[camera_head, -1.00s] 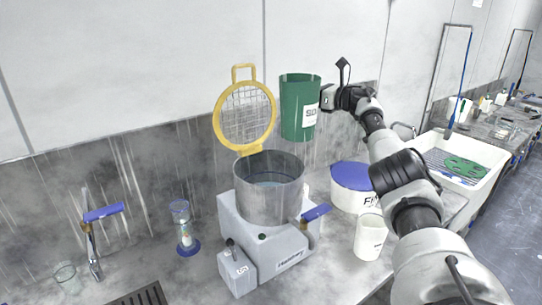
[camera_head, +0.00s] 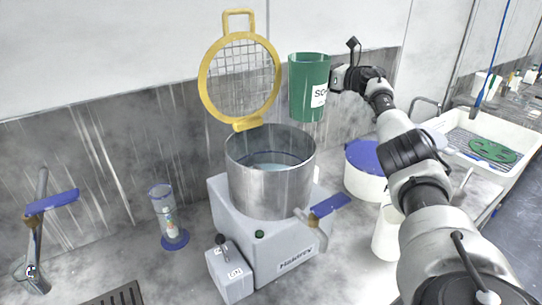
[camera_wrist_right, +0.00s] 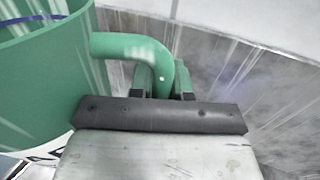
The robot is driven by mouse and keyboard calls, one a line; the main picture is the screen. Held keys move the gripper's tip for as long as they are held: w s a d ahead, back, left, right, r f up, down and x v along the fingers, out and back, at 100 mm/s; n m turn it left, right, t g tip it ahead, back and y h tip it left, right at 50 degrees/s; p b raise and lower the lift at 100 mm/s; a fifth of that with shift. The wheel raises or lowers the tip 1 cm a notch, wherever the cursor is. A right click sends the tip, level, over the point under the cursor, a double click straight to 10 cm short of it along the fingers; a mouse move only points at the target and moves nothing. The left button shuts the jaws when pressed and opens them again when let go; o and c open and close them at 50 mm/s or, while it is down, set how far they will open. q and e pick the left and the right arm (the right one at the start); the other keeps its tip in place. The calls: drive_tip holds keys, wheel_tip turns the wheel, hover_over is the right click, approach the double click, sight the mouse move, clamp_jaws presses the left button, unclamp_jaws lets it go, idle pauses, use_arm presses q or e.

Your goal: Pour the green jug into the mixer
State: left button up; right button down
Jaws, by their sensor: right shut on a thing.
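The green jug (camera_head: 309,84) is held upright in the air, behind and to the right of the mixer's bowl (camera_head: 270,180), higher than its rim. My right gripper (camera_head: 338,79) is shut on the jug's handle, which also shows in the right wrist view (camera_wrist_right: 130,46). The jug's inside is mostly out of sight in the head view. The mixer (camera_head: 262,250) has a steel bowl with some liquid in it. Its yellow-rimmed mesh lid (camera_head: 240,80) stands open at the back. My left gripper is not in view.
A white tub with a blue lid (camera_head: 364,156) and a white beaker (camera_head: 386,234) stand right of the mixer. A clear cylinder with a blue base (camera_head: 165,215) and a tap with a blue handle (camera_head: 52,202) are at left. A sink (camera_head: 490,140) is far right.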

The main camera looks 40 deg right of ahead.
wheel_tip(320, 180, down, 14)
drive_tip(key=b, duration=0.6)
drive_tip(key=shift+r, duration=0.15)
